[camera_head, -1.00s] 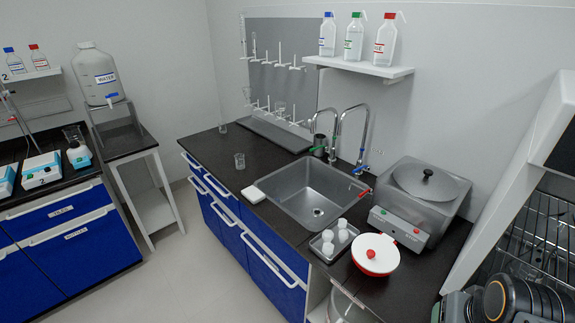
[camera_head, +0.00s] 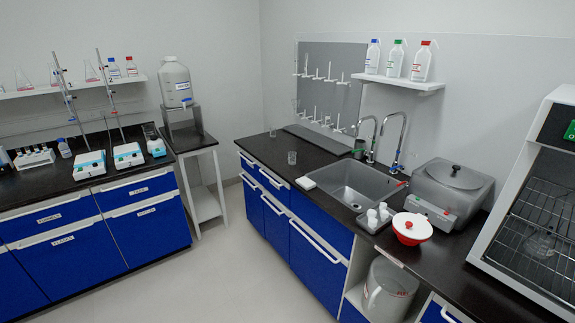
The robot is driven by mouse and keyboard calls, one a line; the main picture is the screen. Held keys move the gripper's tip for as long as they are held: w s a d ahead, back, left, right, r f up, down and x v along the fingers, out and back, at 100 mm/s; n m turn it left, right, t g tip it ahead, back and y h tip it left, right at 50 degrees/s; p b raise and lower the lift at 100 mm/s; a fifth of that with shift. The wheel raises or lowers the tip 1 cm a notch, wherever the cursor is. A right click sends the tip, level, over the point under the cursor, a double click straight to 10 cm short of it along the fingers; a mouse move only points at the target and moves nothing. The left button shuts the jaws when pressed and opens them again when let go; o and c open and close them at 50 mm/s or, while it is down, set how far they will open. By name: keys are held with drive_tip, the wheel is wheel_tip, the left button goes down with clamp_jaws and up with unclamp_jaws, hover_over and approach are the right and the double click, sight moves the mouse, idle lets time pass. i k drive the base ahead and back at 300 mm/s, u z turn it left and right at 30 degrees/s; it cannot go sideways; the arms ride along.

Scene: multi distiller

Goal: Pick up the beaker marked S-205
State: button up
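No marking S-205 can be read on any glassware. A small clear beaker (camera_head: 291,158) stands upright on the black sink counter, left of the sink. A smaller clear glass vessel (camera_head: 272,133) stands farther back on the same counter. Another glass vessel (camera_head: 150,130) stands at the right end of the left bench, partly hidden by a small device. A glass vessel (camera_head: 540,243) sits inside the glass-fronted cabinet at the right; its markings are too small to read. My gripper is not in view.
The steel sink (camera_head: 355,182) has two tall taps. A tray with white cups (camera_head: 374,218), a red-and-white bowl (camera_head: 411,228) and a lidded steel bath (camera_head: 450,190) stand right of it. A water tank (camera_head: 176,82) is on a stand. The floor (camera_head: 225,275) between benches is clear.

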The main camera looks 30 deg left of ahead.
sight(292, 156)
drive_tip(key=z, duration=1.05)
drive_tip(key=i, duration=0.65)
drive_tip(key=u, duration=2.55)
drive_tip(key=i, duration=0.5)
drive_tip(key=u, duration=0.45)
drive_tip(key=i, duration=0.65)
drive_tip(key=u, duration=0.55)
drive_tip(key=i, duration=1.5)
drive_tip(key=z, duration=0.4)
